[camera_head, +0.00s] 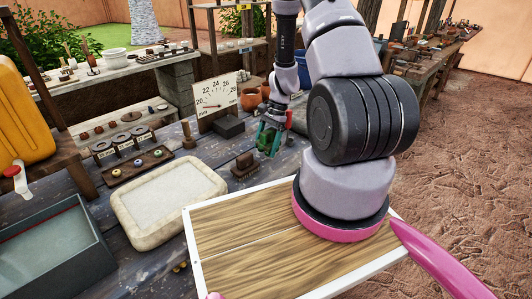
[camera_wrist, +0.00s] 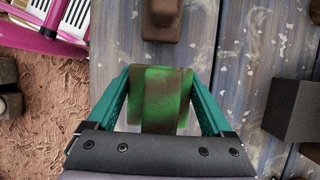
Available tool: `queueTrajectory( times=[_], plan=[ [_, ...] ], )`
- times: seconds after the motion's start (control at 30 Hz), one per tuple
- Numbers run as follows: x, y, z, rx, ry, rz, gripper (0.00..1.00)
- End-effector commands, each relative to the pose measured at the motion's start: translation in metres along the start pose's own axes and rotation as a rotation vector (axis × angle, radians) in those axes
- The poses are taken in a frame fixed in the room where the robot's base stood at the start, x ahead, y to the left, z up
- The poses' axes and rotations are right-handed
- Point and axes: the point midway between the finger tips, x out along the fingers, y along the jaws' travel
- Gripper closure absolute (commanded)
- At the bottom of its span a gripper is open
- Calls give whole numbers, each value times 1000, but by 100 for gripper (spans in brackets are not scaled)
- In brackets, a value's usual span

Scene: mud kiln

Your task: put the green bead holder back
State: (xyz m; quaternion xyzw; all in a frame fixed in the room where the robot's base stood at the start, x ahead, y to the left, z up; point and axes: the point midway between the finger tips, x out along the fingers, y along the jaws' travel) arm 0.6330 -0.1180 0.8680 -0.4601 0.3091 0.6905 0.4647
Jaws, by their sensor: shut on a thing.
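My gripper (camera_head: 269,139) hangs over the dark plank table, and its teal fingers also show in the wrist view (camera_wrist: 160,98). It is shut on a mottled green and brown block, which I take to be the green bead holder (camera_wrist: 160,108). The fingers hide most of the block in the head view. A brown block with a raised knob (camera_head: 244,166) stands on the table just left of and below my gripper. It shows beyond the held block in the wrist view (camera_wrist: 162,20). I cannot tell whether the held block touches the table.
A dial board (camera_head: 216,104) with a dark block (camera_head: 229,127) stands behind. A pale basin (camera_head: 170,199), a brown tray with small coloured rings (camera_head: 138,168) and labelled grey cups (camera_head: 123,144) lie left. Clay pots (camera_head: 251,99) stand behind my gripper.

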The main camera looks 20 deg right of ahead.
Motion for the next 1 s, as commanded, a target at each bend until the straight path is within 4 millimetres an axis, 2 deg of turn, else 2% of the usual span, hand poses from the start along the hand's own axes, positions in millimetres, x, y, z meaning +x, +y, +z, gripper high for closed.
queueTrajectory(
  times=[0.1,0.2,0.53,0.57,0.6,0.87,1.0],
  plan=[
    [19,1,-8,3,-3,3,60],
    [28,1,-12,0,-1,2,60],
    [31,0,-13,0,-1,1,60],
    [31,0,-13,0,0,1,11],
    [31,0,-13,-1,0,1,0],
    [29,0,-12,-1,0,1,0],
    [16,-1,-12,-2,3,-1,0]
  ],
)
